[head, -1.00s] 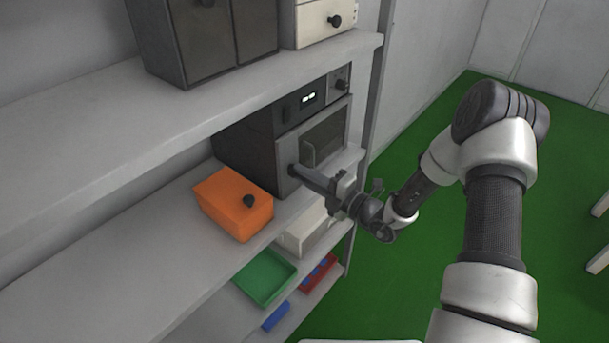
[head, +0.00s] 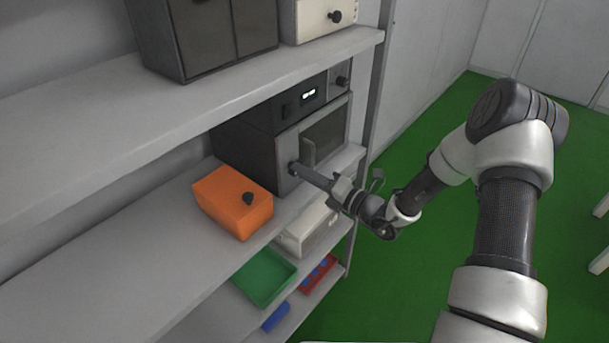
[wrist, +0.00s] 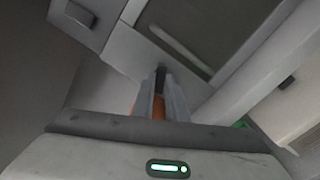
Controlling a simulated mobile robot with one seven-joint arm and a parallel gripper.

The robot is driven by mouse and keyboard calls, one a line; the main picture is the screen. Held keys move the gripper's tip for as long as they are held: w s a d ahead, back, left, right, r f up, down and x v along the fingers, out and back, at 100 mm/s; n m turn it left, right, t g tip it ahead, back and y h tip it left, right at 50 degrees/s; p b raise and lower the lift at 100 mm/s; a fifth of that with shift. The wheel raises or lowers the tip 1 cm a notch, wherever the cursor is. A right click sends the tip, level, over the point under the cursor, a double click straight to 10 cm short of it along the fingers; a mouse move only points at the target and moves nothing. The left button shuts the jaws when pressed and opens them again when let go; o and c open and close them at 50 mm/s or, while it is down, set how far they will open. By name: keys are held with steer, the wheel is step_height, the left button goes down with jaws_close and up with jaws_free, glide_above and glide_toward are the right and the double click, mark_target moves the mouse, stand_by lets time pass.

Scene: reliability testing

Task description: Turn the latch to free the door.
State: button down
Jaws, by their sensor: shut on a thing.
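The dark grey oven-like unit (head: 245,150) stands on the middle shelf. Its door (head: 325,137) has a window and a light bar handle (head: 308,152), and looks closed. The small dark latch (head: 292,167) is at the door's lower left; it also shows in the wrist view (wrist: 161,73), between the fingertips. My gripper (head: 297,170) reaches in from the right and is shut on the latch. In the wrist view my gripper (wrist: 160,88) points at the unit's front. The fingers hide most of the latch, so its exact angle is hard to read.
An orange box (head: 228,203) with a dark knob sits left of my gripper on the same shelf (head: 110,265). A white box (head: 308,232), a green tray (head: 264,278) and a red bin (head: 318,275) are below. The upper shelf (head: 180,105) overhangs. Green floor is open at right.

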steer(key=shift+n+b, duration=3)
steer(key=shift+n, duration=3.3)
steer(key=c, duration=1.8)
jaws_free()
steer(key=shift+o, duration=0.2)
steer(key=shift+d, duration=0.1)
